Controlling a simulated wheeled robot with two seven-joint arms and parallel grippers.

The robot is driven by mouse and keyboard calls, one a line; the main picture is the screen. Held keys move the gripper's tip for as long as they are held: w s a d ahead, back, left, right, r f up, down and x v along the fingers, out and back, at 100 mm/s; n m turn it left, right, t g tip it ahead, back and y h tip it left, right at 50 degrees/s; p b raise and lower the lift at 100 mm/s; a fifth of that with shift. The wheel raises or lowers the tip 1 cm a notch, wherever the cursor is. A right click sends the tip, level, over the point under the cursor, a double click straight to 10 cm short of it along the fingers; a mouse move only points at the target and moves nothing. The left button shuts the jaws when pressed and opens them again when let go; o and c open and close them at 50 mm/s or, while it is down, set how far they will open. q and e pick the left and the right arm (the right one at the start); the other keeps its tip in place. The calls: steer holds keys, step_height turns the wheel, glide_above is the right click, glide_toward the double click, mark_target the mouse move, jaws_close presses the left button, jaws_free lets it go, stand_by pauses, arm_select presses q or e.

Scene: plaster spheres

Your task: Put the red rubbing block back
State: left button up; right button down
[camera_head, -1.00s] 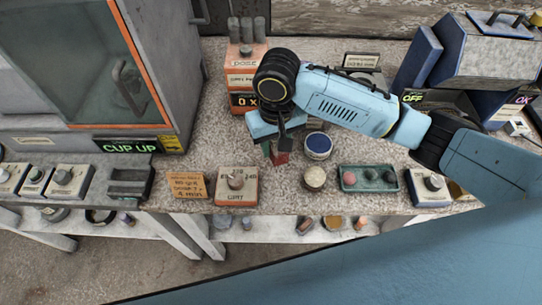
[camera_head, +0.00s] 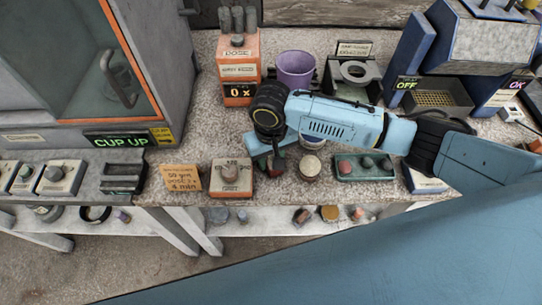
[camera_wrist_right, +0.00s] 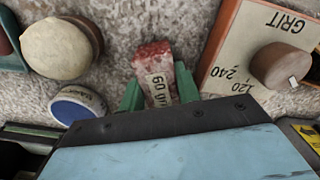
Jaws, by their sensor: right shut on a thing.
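My right gripper (camera_head: 272,162) is shut on the red rubbing block (camera_head: 277,165), just right of the grit dial box (camera_head: 231,178). In the right wrist view, the block (camera_wrist_right: 152,55) has a rough red end and a pale side with printed digits, between two green fingers (camera_wrist_right: 158,92). Whether it touches the counter is unclear. A green tray (camera_head: 364,178) to the right holds one reddish and two dark round-topped pieces. A cream ball (camera_head: 309,167) sits between gripper and tray. My left gripper is out of view.
A blue-and-white tub (camera_head: 312,142) is partly hidden behind my arm. A purple cup (camera_head: 295,70) and orange dose box (camera_head: 238,68) stand behind. The counter's front edge is close.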

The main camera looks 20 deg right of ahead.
steer(key=c, duration=1.3)
jaws_free()
steer(key=shift+c, duration=0.2)
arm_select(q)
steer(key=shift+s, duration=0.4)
arm_select(e)
steer(key=o, duration=0.3)
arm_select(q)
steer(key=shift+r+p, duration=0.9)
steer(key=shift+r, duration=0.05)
arm_select(e)
step_height(320, 180, up, 12)
steer(key=shift+r, duration=0.1)
